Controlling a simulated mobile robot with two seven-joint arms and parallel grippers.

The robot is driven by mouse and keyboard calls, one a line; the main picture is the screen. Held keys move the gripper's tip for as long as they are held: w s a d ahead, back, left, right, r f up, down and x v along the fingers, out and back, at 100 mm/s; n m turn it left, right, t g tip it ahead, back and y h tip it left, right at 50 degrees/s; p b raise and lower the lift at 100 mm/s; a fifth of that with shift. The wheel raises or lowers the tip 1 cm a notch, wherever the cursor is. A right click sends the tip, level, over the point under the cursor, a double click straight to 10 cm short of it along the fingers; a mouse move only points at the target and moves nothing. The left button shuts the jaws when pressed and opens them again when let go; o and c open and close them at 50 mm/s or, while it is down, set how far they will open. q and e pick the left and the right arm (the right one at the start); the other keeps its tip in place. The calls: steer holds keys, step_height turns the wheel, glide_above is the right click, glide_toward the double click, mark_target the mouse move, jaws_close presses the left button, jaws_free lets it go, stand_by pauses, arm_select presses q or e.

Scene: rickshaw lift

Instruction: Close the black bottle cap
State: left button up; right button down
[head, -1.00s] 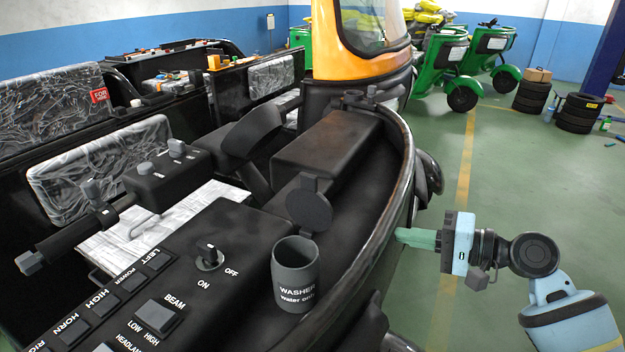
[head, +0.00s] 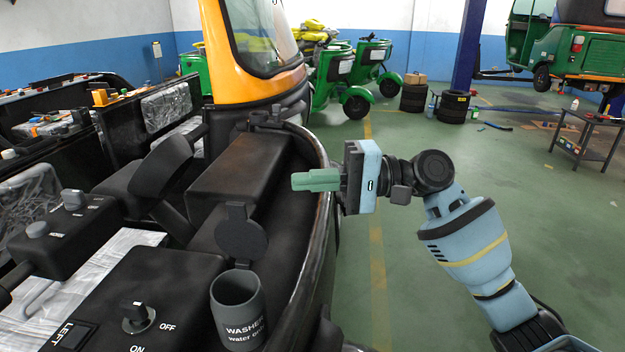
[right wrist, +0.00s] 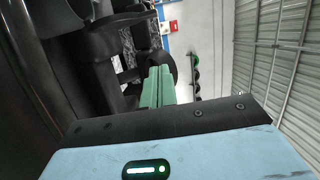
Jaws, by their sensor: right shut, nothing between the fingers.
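The black bottle cap (head: 242,232) is a round dark disc standing upright and open at the far rim of the washer bottle neck (head: 238,308). The neck is a dark grey open cylinder marked "WASHER water only". My right gripper (head: 296,181) is shut with nothing in it. Its green fingers point left, above and to the right of the cap and apart from it, over the vehicle's side rim. The green fingers also show in the right wrist view (right wrist: 157,88). In that view a dark round shape lies just beyond them. My left gripper is not in view.
A black dashboard with a knob (head: 138,315) lies left of the bottle neck. A raised black box (head: 238,172) stands behind the cap. The vehicle's curved rim (head: 318,225) runs along the right. Open green floor (head: 400,270) lies beyond it.

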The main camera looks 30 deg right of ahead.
mark_target(240, 232)
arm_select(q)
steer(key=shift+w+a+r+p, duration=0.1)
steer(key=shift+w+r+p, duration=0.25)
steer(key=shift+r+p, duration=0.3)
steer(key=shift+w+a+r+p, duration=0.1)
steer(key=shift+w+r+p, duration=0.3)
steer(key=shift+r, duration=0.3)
arm_select(e)
steer(key=s+a, duration=0.1)
steer(key=a, duration=0.7)
steer(key=shift+a, duration=0.4)
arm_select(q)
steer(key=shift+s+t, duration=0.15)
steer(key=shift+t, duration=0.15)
arm_select(e)
steer(key=shift+w+f, duration=0.1)
steer(key=shift+f, duration=0.05)
